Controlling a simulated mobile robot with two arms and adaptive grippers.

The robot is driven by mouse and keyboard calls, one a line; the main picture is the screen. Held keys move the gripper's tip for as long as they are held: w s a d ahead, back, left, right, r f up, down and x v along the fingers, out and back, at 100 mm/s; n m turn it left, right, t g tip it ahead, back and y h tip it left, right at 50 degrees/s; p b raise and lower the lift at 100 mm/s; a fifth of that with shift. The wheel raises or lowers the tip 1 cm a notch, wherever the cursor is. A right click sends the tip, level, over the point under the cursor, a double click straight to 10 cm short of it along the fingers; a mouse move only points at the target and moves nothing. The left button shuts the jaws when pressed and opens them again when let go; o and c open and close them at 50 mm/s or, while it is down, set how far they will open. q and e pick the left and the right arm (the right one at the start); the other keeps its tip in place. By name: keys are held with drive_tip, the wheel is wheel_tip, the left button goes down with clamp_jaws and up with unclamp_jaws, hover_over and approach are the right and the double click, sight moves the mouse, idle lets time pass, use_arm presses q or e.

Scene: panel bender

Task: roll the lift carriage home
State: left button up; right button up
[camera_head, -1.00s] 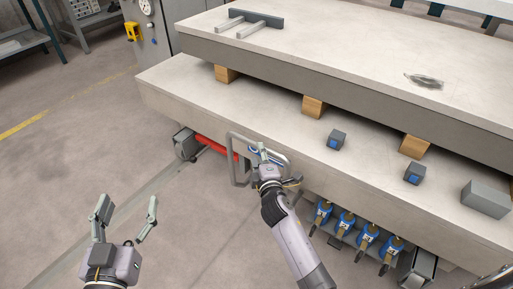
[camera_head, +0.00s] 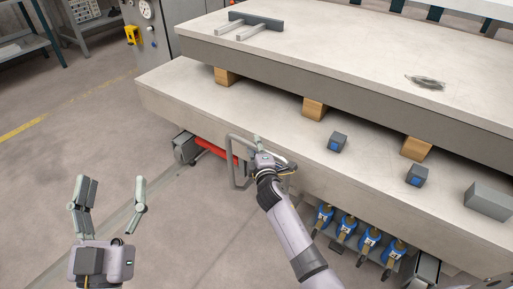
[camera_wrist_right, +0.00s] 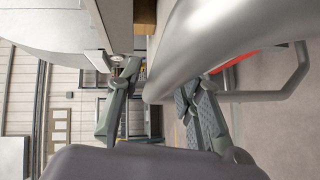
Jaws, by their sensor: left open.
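The lift carriage shows as a tall grey loop handle (camera_head: 235,170) in front of the lower bed, with a red bar (camera_head: 210,149) behind it. My right gripper (camera_head: 262,150) is at the upper right part of the loop. In the right wrist view the thick grey tube of the handle (camera_wrist_right: 225,35) runs close past the fingers (camera_wrist_right: 158,82). The fingers stand apart, one on each side of the tube's near end; I cannot tell whether both touch it. My left gripper (camera_head: 108,205) is open and empty over the floor at the lower left.
The long machine bed (camera_head: 180,92) juts out above the carriage. Several blue-bodied tools (camera_head: 346,227) hang under its edge at the right. A grey wheeled block (camera_head: 185,148) stands beside the red bar. The floor at the left is clear.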

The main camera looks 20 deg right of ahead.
clamp_jaws()
idle(0.6)
